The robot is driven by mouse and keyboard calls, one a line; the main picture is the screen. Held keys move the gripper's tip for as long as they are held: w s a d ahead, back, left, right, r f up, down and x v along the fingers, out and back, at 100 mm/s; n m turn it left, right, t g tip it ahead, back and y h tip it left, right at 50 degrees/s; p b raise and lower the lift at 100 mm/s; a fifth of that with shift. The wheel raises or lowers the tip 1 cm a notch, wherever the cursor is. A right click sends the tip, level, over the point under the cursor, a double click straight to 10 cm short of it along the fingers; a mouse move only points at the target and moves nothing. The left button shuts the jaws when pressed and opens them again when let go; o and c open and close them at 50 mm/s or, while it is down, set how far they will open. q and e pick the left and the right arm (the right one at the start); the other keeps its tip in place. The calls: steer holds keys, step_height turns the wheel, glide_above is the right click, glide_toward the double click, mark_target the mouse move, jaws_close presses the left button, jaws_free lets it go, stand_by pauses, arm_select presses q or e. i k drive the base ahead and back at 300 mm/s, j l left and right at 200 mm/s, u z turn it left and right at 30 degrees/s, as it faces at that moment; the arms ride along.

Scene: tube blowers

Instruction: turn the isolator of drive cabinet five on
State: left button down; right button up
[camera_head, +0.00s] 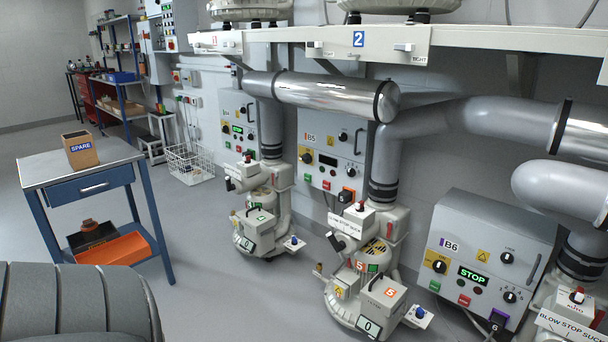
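Drive cabinet five, marked B5 (336,123), hangs on the back wall in the middle of the camera_head view. On its left side is a small black rotary knob on a yellow plate, which looks like the isolator (306,158). Its exact angle is too small to tell. The cabinet's display (328,160) is dark. A green button (308,177) and a red button (326,185) sit below, and another black knob (343,136) is at the upper right. Neither of my grippers is in view.
Cabinet B6 (470,230), display reading STOP, is at the right; another cabinet (229,108) with a lit display is at the left. Blower machines (375,250) and thick pipes (310,91) stand before the cabinets. A blue-legged table (50,168) stands left.

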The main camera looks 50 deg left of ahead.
mark_target(307, 158)
steer(key=u, duration=1.45)
steer(key=i+j+z, duration=0.3)
steer(key=i+j, duration=0.15)
steer(key=i+j+z, duration=0.35)
steer(key=i+j, duration=0.15)
